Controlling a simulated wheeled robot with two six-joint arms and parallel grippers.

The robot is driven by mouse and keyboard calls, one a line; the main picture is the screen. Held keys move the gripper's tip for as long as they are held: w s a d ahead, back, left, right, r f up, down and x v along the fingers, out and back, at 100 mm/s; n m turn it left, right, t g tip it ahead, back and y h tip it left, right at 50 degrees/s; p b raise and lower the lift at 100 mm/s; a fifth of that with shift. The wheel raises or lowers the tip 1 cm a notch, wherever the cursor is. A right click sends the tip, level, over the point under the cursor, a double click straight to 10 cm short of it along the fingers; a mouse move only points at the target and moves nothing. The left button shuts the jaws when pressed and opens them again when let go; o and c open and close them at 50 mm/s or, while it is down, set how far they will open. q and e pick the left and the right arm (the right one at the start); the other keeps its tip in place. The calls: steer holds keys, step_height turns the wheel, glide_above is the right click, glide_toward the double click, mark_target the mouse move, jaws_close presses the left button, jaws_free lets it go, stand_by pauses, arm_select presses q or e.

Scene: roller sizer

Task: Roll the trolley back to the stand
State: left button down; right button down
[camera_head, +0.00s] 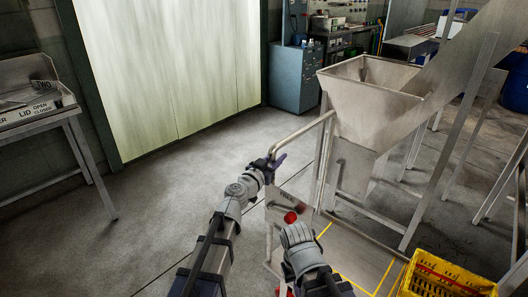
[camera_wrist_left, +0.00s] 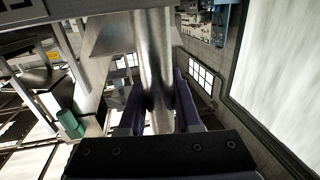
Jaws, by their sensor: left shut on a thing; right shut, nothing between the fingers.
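The trolley has a bent metal tube handle (camera_head: 304,130) with a small grey panel (camera_head: 281,212) below it. Its low deck (camera_head: 352,247) shows yellow lines, partly hidden by my right arm. My left gripper (camera_head: 275,164) is shut on the left end of the handle's top bar. In the left wrist view the bar (camera_wrist_left: 154,65) runs between the two fingers. My right gripper (camera_head: 297,234) is shut and empty beside the panel, near a red knob (camera_head: 290,217). I cannot tell whether it touches the panel. I cannot tell which metal frame is the stand.
A metal hopper (camera_head: 368,98) on legs stands just behind and right of the handle. A yellow crate (camera_head: 440,280) is at the lower right. A metal table (camera_head: 45,115) stands at the left, a blue-grey cabinet (camera_head: 295,78) at the back. The floor on the left is clear.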

arm_select(q)
steer(key=shift+s+d, duration=0.75)
steer(key=shift+d, duration=0.2)
steer(key=c, duration=0.6)
jaws_free()
steer(key=shift+d, duration=0.1)
steer(key=v, duration=0.7)
steer(key=shift+s+a, duration=0.2)
steer(key=shift+s, duration=0.15)
steer(key=shift+s, duration=0.1)
